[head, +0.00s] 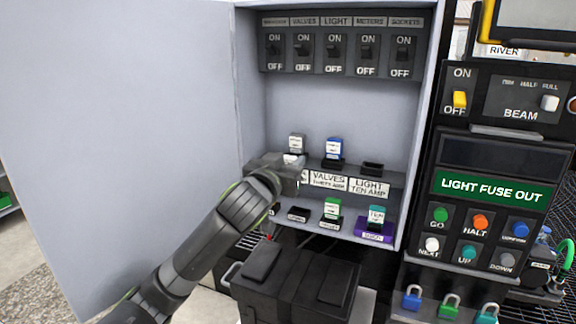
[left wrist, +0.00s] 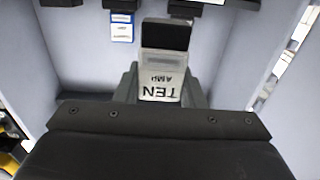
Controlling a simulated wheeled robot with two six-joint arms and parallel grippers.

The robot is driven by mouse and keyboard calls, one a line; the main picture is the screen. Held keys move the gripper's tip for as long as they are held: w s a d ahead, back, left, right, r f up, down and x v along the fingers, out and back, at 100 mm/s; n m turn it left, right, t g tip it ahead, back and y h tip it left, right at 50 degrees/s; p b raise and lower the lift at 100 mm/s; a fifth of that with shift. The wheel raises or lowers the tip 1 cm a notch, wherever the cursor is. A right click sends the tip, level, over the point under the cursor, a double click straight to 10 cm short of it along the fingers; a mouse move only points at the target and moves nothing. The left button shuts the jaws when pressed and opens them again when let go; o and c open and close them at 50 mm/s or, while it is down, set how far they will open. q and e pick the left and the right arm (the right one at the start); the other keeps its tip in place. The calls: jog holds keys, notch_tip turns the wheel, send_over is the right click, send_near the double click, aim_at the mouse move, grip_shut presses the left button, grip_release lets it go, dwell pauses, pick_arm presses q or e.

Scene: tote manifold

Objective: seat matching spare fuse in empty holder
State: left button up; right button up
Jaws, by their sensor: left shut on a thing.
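My left gripper (head: 294,161) is shut on a pale grey fuse, in front of the upper fuse row. The left wrist view shows the held fuse (left wrist: 161,75) between the fingers, with a black end and a "TEN AMP" label, upside down. The empty holder (head: 372,169) stands above the "LIGHT TEN AMP" label, right of the gripper and apart from it. A grey fuse (head: 297,143) and a blue fuse (head: 334,148) stand in the same row; the blue fuse also shows in the left wrist view (left wrist: 122,27). My right gripper is not in view.
On the lower shelf are an empty black holder (head: 299,214), a green fuse (head: 332,209) and a teal "TEN" fuse (head: 376,214) on a purple base. Switches (head: 337,47) line the top. The open door (head: 120,130) stands left. The display (head: 492,190) reads "LIGHT FUSE OUT".

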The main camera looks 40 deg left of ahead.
aim_at(288, 156)
pick_arm(q)
jog(key=shift+r, duration=5.4)
